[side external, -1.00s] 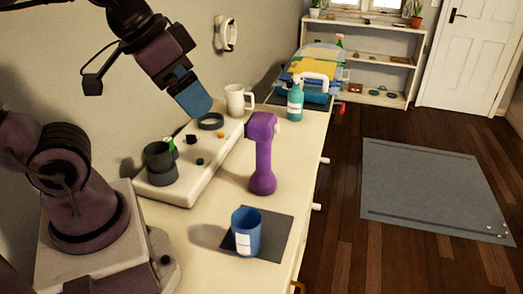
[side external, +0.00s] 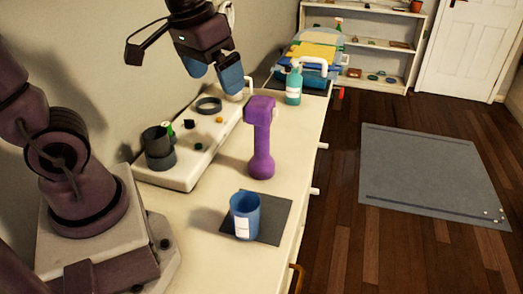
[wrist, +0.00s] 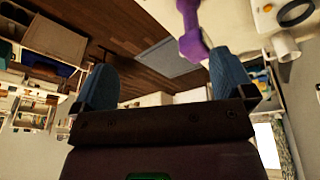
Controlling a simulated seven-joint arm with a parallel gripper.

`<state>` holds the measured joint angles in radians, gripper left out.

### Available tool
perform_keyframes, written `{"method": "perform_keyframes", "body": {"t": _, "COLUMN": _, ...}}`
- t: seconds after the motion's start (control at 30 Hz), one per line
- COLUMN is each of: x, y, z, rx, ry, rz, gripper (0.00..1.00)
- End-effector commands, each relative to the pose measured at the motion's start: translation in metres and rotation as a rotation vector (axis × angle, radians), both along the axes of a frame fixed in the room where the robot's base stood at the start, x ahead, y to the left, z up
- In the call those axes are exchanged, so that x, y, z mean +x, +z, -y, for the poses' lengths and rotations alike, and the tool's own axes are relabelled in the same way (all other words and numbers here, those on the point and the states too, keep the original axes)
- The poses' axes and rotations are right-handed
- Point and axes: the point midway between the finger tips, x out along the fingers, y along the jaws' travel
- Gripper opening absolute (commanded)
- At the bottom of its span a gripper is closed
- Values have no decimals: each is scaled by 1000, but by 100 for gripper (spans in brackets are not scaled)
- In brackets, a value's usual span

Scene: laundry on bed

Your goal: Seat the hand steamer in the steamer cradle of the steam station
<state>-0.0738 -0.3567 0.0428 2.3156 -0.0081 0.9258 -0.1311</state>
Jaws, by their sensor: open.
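The purple hand steamer (side external: 261,150) stands upright on the counter, its blocky head at the top. It also shows in the wrist view (wrist: 191,35) at the top, beyond the fingers. I cannot tell which is the steamer cradle. My gripper (side external: 212,80) is open and empty, above the far part of the station, apart from the steamer. It also shows in the wrist view (wrist: 160,85).
A blue cup (side external: 245,215) stands on a dark mat (side external: 272,222) at the near right. A teal spray bottle (side external: 293,85) and a white mug (side external: 240,90) are toward the back. Bare counter (side external: 225,170) lies between station and steamer.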

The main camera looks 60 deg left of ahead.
Motion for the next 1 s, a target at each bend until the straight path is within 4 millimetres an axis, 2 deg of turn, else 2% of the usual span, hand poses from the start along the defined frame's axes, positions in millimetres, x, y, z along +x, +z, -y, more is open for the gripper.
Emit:
{"method": "perform_keyframes", "body": {"t": 0.03, "x": 17, "y": -6, "z": -9, "rx": -29, "ry": 119, "rz": -47, "gripper": 100}}
{"method": "perform_keyframes", "body": {"t": 0.1, "x": 38, "y": -12, "z": -22, "rx": -69, "ry": 313, "rz": -98, "gripper": 100}}
{"method": "perform_keyframes", "body": {"t": 0.3, "x": 93, "y": -38, "z": -60, "rx": -153, "ry": 980, "rz": -201, "gripper": 100}}
{"method": "perform_keyframes", "body": {"t": 0.47, "x": 124, "y": -50, "z": -81, "rx": -192, "ry": 1485, "rz": -208, "gripper": 100}}
{"method": "perform_keyframes", "body": {"t": 0.6, "x": 138, "y": -39, "z": -88, "rx": -242, "ry": 1819, "rz": -165, "gripper": 100}}
{"method": "perform_keyframes", "body": {"t": 0.7, "x": 139, "y": -35, "z": -87, "rx": -266, "ry": 1975, "rz": -151, "gripper": 100}}
{"method": "perform_keyframes", "body": {"t": 0.83, "x": 137, "y": -37, "z": -86, "rx": -272, "ry": 2076, "rz": -149, "gripper": 100}}
{"method": "perform_keyframes", "body": {"t": 1.0, "x": 136, "y": -61, "z": -86, "rx": -271, "ry": 2096, "rz": -152, "gripper": 100}}
